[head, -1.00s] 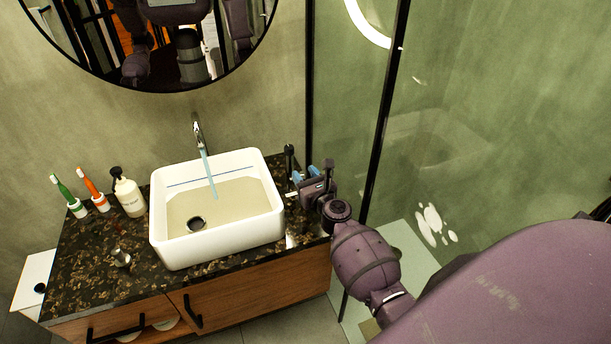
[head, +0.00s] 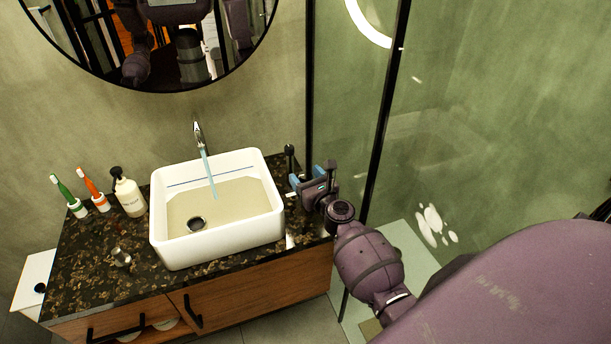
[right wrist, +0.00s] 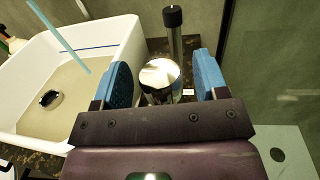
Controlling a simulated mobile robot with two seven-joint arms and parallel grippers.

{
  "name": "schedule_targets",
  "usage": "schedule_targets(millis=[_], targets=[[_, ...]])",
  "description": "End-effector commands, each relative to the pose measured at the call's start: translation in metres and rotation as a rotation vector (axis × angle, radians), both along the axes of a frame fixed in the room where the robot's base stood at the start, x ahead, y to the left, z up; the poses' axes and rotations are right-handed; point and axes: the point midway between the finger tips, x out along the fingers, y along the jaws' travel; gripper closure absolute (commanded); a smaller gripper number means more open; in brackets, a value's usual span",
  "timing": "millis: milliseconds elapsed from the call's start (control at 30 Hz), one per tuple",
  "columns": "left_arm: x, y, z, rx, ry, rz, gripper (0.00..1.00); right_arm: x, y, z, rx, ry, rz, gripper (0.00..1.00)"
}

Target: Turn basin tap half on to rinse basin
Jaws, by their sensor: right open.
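The basin tap (head: 198,134) is a chrome spout above the white basin (head: 266,222). A pale blue stream of water (head: 209,178) runs from it into the basin, and it also shows in the right wrist view (right wrist: 62,38). A dark drain (head: 196,224) sits in the basin floor. My right gripper (head: 306,178) is open at the right of the basin. In the right wrist view its blue pads stand on either side of a round-topped chrome cylinder (right wrist: 160,75), with gaps visible. I cannot tell whether this is the tap's handle. My left gripper is not in view.
A black-topped post (right wrist: 173,30) stands just behind the chrome cylinder. The shower glass frame (head: 384,120) rises close right of my right gripper.

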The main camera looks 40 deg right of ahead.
Motion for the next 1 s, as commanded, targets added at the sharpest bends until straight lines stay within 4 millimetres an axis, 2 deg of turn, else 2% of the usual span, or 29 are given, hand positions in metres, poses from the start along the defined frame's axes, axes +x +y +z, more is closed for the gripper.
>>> schedule_targets(millis=[300,533,733,1000], targets=[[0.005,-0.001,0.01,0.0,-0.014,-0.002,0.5,-0.051,0.005,0.0,0.0,0.001,-0.001,0.33],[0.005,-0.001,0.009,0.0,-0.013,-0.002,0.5,-0.085,0.009,-0.001,0.0,0.001,0.0,0.33],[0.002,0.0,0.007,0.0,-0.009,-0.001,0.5,-0.099,0.01,0.0,0.0,0.0,0.0,0.33],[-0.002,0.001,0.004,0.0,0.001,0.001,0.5,-0.101,0.01,0.001,0.0,-0.001,0.0,0.33]])
